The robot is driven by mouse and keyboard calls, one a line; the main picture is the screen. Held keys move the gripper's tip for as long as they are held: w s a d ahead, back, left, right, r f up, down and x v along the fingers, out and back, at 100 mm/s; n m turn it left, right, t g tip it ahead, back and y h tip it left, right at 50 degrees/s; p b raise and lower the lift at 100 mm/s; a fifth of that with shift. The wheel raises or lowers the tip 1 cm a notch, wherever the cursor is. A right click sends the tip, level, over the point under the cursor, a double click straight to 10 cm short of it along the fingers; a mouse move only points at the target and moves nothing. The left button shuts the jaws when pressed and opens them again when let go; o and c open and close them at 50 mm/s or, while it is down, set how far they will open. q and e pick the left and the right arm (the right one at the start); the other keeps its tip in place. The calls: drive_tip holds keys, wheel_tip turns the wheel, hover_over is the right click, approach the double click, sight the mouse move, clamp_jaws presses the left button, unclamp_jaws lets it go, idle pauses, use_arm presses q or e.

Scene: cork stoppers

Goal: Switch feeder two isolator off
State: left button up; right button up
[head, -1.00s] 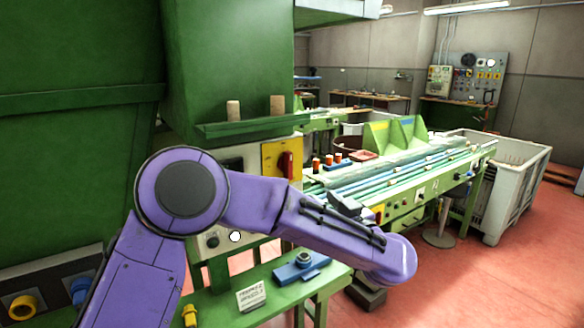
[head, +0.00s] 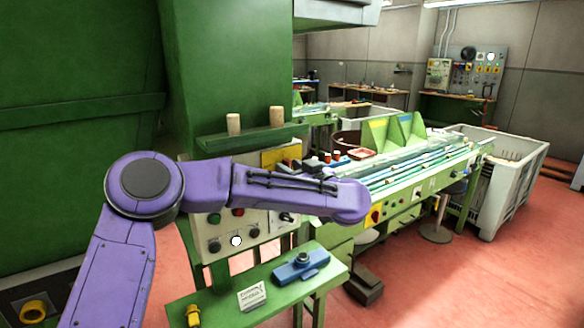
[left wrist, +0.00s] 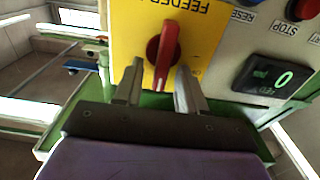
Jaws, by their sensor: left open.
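The feeder isolator is a red rotary handle (left wrist: 166,52) on a yellow plate (left wrist: 196,40), seen upside down in the left wrist view. "FEEDER" is readable on the plate; the number is cut off. The handle runs up and down in that picture. My left gripper (left wrist: 159,76) is open, its two fingers either side of the handle's lower part; I cannot tell whether they touch it. In the head view the yellow plate (head: 270,158) shows just above my purple left arm, which hides much of the panel. My right gripper is not in view.
A green shelf (head: 245,137) with two corks is above. A blue device (head: 300,266) and a small sign (head: 252,296) stand on the lower green ledge. A conveyor extends to the right.

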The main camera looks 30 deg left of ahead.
use_arm(q)
clamp_jaws()
drive_tip(key=shift+s+a+f+n+b, duration=0.1)
drive_tip(key=shift+s+f+n+b, duration=0.25)
drive_tip(key=shift+n+b, duration=2.55)
drive_tip(key=shift+s+a+f+n+b, duration=0.2)
drive_tip(key=shift+f+n+b, duration=0.1)
drive_tip(key=shift+n+b, duration=2.6)
drive_tip(key=shift+s+a+f+n+b, duration=0.1)
drive_tip(key=shift+s+f+n+b, duration=0.25)
drive_tip(key=shift+n+b, duration=2.55)
drive_tip(key=shift+n+p, duration=0.35)
drive_tip(key=shift+n, duration=0.05)
unclamp_jaws()
drive_tip(key=shift+d, duration=0.1)
